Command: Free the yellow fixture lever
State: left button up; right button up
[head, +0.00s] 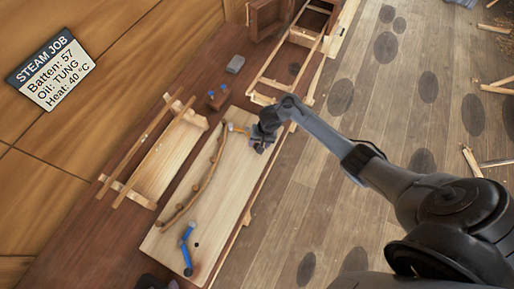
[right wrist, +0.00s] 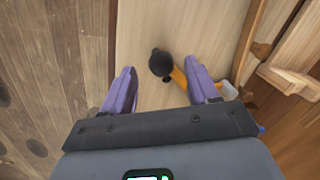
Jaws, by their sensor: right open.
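The yellow fixture lever (head: 236,128) sits at the upper end of the pale board (head: 226,214). In the right wrist view the yellow lever (right wrist: 180,76) shows as an orange-yellow arm with a round black knob. My right gripper (head: 262,142) is at the lever's knob end. Its purple fingers stand open (right wrist: 163,84), one to each side of the knob, with nothing gripped. A curved brown batten (head: 206,180) lies along the board. A blue lever (head: 187,238) is at the board's lower end. A dark shape at the bottom edge may be my left gripper (head: 152,282), mostly cut off.
A pale wooden trough with rails (head: 165,158) lies left of the board. A grey block (head: 235,64) and a small brown block with blue pegs (head: 218,97) stand beyond it. A sign (head: 52,68) reads "STEAM JOB, Batten: 57, Oil: TUNG, Heat: 40 °C".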

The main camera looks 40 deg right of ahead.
aim_at(257, 146)
jog(key=shift+w+a+f+b, duration=0.1)
jog(key=shift+f+b, duration=0.05)
jog(key=shift+f, duration=0.55)
jog(key=shift+w+a+f+b, duration=0.1)
jog(key=shift+w+f+b, duration=0.1)
jog(key=shift+f, duration=0.45)
jog(key=shift+w+a+f+b, duration=0.1)
jog(key=shift+f+b, duration=0.05)
jog(key=shift+f, duration=0.55)
jog(key=shift+s, duration=0.1)
jog(key=shift+c, duration=0.3)
grip_shut()
